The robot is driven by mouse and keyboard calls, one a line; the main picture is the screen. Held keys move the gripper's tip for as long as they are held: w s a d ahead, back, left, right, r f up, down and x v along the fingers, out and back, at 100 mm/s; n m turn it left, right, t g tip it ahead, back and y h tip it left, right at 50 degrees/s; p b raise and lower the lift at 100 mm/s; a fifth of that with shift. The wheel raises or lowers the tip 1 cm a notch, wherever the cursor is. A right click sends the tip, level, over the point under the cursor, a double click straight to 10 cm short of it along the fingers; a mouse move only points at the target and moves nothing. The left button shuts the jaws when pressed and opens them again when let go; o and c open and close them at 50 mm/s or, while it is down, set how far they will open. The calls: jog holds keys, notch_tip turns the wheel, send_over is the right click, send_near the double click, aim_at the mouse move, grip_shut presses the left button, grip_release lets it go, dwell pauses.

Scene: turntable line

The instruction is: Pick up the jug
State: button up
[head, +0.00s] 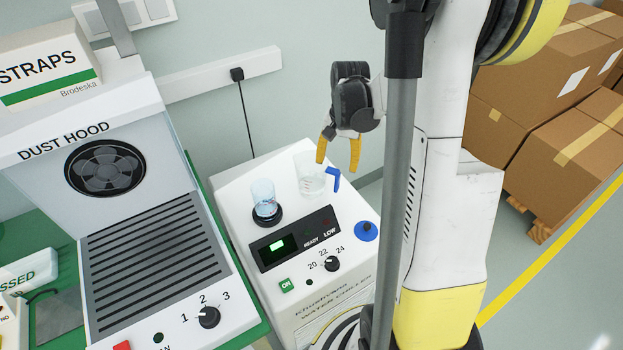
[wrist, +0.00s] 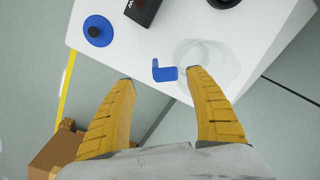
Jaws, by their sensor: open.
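The jug (head: 309,177) is a clear vessel with a blue handle (head: 334,180). It stands upright on top of the white water chiller (head: 232,200), near its back right corner. In the wrist view the jug (wrist: 212,62) and its blue handle (wrist: 164,71) lie just beyond the fingertips. My gripper (head: 339,166) has yellow fingers and is open. It is over the jug's handle side, and no grip on the jug shows. In the wrist view my gripper (wrist: 160,74) has the handle between its fingertips in the picture; the right fingertip overlaps the jug's rim. I cannot tell whether it touches.
A clear cup (head: 263,192) with bluish contents stands on a black round base left of the jug. A blue knob (head: 366,231) is at the chiller's right front. The dust hood (head: 130,190) stands left; cardboard boxes (head: 560,130) are at the right.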

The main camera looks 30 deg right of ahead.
aim_at(334, 171)
jog(key=f+b, duration=0.1)
jog(key=f, duration=0.1)
jog(key=f+b, duration=0.1)
jog(key=f, duration=0.1)
jog(key=w+f+b, duration=0.1)
jog(key=f, duration=0.1)
jog(key=shift+a+f, duration=0.1)
jog(key=shift+a, duration=0.05)
grip_shut()
